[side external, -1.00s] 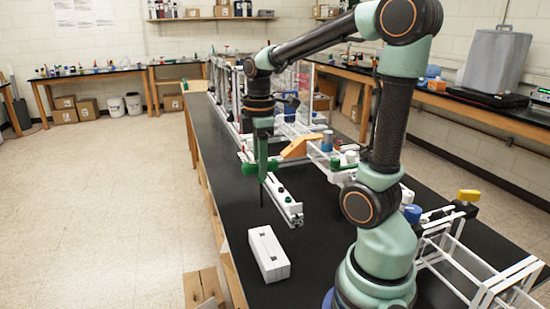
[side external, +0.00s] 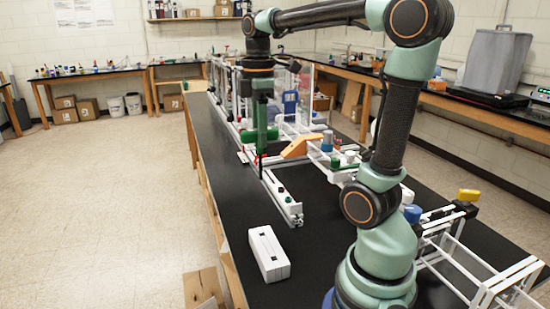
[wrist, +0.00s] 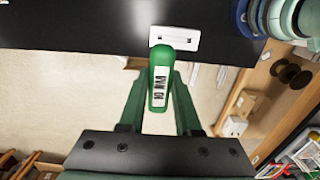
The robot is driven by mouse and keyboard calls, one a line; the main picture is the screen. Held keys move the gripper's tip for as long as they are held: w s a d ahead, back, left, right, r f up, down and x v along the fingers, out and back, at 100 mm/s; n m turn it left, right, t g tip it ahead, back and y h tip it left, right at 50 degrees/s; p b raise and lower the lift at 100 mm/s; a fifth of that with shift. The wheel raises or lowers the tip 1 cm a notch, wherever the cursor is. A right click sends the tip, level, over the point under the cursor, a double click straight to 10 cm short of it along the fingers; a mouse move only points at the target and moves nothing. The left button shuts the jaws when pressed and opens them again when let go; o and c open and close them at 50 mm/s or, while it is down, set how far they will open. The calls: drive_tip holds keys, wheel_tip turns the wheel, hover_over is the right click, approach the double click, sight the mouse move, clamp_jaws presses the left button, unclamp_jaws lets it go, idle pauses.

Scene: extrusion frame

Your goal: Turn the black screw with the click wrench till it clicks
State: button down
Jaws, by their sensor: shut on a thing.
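The green click wrench (wrist: 160,88) is held between the two fingers of my gripper (wrist: 158,105) in the wrist view, a printed label on its top. In the side view my gripper (side external: 259,112) points down, and the wrench (side external: 261,140) hangs from it with its thin dark shaft downward. The shaft's lower end is by the far end of a white rail (side external: 283,205), which lies on the black bench. I cannot tell which head is the black screw, or whether the wrench tip touches anything.
A white slotted block (side external: 268,253) lies near the bench's left edge; it also shows in the wrist view (wrist: 174,38). An orange angled piece (side external: 300,145) and white frames stand right of the wrench. The black bench (side external: 335,215) is clear right of the rail.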

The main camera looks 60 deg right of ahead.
drive_tip(key=shift+r, duration=3.25)
drive_tip(key=w+a+f+m, duration=0.2)
drive_tip(key=a+f+m, duration=0.2)
drive_tip(key=f, duration=0.5)
drive_tip(key=w+a+f+m, duration=0.2)
drive_tip(key=a+f+m, duration=0.3)
drive_tip(key=a+f, duration=0.3)
drive_tip(key=shift+w+a+f, duration=0.15)
drive_tip(key=shift+a+f, duration=0.2)
drive_tip(key=shift+f, duration=0.15)
drive_tip(key=w+d+r+m, duration=0.1)
drive_tip(key=w+d, duration=0.1)
drive_tip(key=d, duration=0.7)
drive_tip(key=w+d+r+m, duration=0.1)
drive_tip(key=w+d, duration=0.1)
drive_tip(key=d, duration=0.7)
drive_tip(key=s+d, duration=0.2)
drive_tip(key=d, duration=0.6)
drive_tip(key=s+d, duration=0.2)
drive_tip(key=d, duration=0.5)
drive_tip(key=shift+s+d+r+m, duration=0.25)
drive_tip(key=shift+d+m, duration=0.05)
drive_tip(key=shift+d, duration=0.05)
